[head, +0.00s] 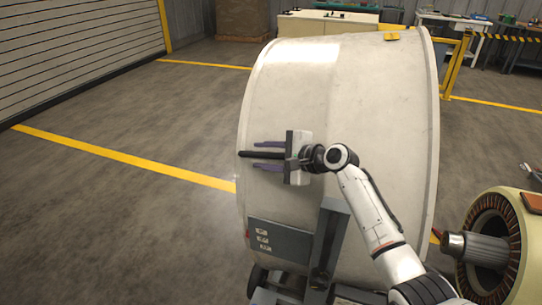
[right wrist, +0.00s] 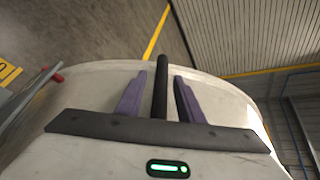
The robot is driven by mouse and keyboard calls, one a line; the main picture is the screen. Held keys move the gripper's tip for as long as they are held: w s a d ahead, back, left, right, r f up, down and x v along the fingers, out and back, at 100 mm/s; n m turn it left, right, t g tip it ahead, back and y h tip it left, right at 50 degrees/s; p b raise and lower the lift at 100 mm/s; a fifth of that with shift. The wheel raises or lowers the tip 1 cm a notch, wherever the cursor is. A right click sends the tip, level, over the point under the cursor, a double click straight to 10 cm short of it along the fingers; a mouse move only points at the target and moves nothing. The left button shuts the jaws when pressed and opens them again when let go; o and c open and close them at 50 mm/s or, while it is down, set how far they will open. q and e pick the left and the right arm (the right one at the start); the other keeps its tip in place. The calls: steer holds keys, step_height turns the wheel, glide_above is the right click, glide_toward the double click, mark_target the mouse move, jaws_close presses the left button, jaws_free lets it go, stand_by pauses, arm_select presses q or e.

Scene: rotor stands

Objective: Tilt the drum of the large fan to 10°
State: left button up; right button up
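The large fan's drum (head: 290,90) is a big off-white cylinder filling the middle of the head view; its pale shell also shows in the right wrist view (right wrist: 90,155). A dark bar (head: 262,155) lies across the drum's side, pointing left; in the right wrist view the bar (right wrist: 160,88) runs between my fingers. My right gripper (head: 254,155) is open, its purple fingers on either side of the bar with a gap on both sides in the right wrist view (right wrist: 160,75). A grey bracket (head: 330,235) stands at the drum's lower side. My left gripper is not in view.
A grey panel with small labels (head: 270,238) sits low on the drum's left. A cream motor-like unit with copper windings (head: 495,240) stands at the lower right. Workbenches (head: 325,22) and a yellow rail (head: 456,65) are behind. The floor on the left is clear.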

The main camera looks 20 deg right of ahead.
steer(key=v, duration=1)
steer(key=shift+p, duration=0.3)
